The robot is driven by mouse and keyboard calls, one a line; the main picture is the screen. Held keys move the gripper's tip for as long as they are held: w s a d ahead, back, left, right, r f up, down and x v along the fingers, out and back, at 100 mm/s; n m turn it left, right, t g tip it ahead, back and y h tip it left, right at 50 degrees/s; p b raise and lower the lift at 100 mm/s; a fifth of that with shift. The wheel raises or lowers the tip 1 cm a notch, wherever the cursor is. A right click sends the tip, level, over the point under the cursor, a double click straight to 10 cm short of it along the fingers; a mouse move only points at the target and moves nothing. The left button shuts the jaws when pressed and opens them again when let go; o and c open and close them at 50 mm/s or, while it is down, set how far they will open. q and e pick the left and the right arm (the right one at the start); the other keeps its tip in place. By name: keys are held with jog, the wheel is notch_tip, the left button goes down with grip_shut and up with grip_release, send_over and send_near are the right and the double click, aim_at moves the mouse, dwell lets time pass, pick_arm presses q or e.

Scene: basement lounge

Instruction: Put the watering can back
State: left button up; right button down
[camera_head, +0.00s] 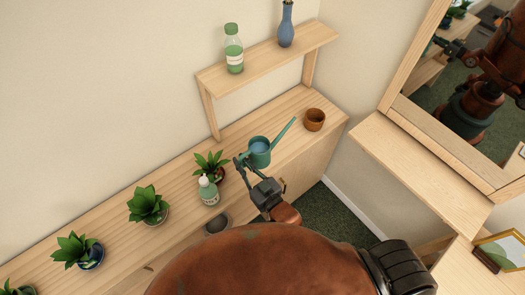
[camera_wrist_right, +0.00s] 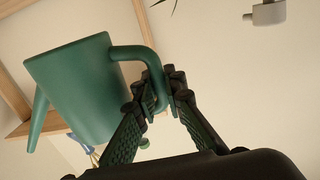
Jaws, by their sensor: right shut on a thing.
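The green watering can (camera_head: 261,158) is over the right part of the wooden cabinet top (camera_head: 180,185), its spout pointing up and right. Its inside looks pale blue in the head view. My right gripper (camera_head: 246,168) is shut on the can's handle, at the side away from the spout. In the right wrist view the can body (camera_wrist_right: 75,90) is at the left, and the gripper's fingers (camera_wrist_right: 160,90) close around the curved handle. I cannot tell whether the can's base touches the cabinet top. My left gripper is not in view.
Close by stand a potted plant (camera_head: 211,160), a pump bottle (camera_head: 209,193) and a grey cup (camera_head: 217,222). A brown cup (camera_head: 315,120) stands at the right end. The raised shelf (camera_head: 265,65) holds a green bottle (camera_head: 233,50) and a blue vase (camera_head: 286,28). More plants stand left.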

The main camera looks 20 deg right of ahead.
jog(key=w+d+f, duration=0.2)
jog(key=w+f, duration=0.2)
jog(key=w+d+f+b, duration=0.1)
jog(key=w+d+f, duration=0.1)
jog(key=w+f, duration=0.2)
jog(key=w+d+f, duration=0.2)
jog(key=w+f, duration=0.2)
jog(key=f, duration=0.1)
jog(key=shift+d+f+b, duration=0.2)
jog(key=shift+f+b, duration=0.1)
jog(key=shift+b, duration=0.05)
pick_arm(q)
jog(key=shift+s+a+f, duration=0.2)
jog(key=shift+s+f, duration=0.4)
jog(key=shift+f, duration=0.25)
pick_arm(e)
jog(key=shift+f, duration=0.1)
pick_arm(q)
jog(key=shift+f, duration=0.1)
pick_arm(e)
jog(key=c, duration=2)
grip_release()
jog(key=shift+s+f, duration=0.1)
